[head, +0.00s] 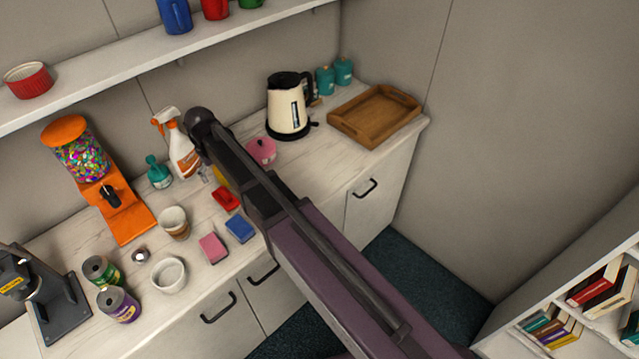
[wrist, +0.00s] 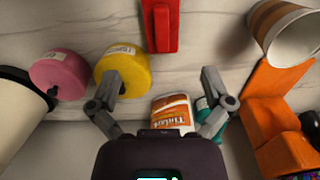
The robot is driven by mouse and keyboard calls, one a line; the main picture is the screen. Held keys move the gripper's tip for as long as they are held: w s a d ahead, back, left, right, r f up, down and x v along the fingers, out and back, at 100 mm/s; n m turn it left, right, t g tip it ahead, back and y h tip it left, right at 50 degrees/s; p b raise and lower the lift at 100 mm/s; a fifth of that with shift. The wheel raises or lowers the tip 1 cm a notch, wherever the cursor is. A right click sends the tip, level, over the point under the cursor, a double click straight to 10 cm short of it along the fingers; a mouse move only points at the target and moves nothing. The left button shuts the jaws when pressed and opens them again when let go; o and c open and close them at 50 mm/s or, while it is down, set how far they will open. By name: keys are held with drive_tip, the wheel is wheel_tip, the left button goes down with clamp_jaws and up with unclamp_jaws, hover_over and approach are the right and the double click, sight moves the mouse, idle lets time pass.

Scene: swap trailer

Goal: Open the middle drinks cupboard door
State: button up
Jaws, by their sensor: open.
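The white cupboard fronts below the counter carry dark bar handles. One door (head: 190,330) is at lower left, a second door (head: 278,297) is beside it, and a third door (head: 378,205) is at the right. All look shut. The second door is the middle one in view, but my arm covers the front between it and the third. My gripper (wrist: 161,80) is open and empty in the wrist view, above the counter with its fingers spread. It is hidden behind my arm in the head view. No door or handle shows in the wrist view.
The counter (head: 335,160) holds a yellow tin (wrist: 122,73), a pink tin (wrist: 58,73), a red object (wrist: 160,25), a spray bottle (head: 183,153), an orange dispenser (head: 122,210) and a kettle (head: 287,110). Bookshelves (head: 560,290) stand at right. Dark floor (head: 410,270) lies between.

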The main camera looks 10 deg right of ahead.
drive_tip(key=s+d+m, duration=0.2)
drive_tip(key=s+d, duration=0.2)
drive_tip(key=d, duration=0.8)
drive_tip(key=s+d+m, duration=0.2)
drive_tip(key=s+d, duration=0.3)
drive_tip(key=d, duration=0.6)
drive_tip(key=s+d+m, duration=0.3)
drive_tip(key=s+d, duration=0.1)
drive_tip(key=d, duration=0.8)
drive_tip(key=shift+s+d, duration=0.2)
drive_tip(key=shift+d, duration=0.1)
drive_tip(key=c, duration=0.7)
drive_tip(key=shift+f, duration=0.15)
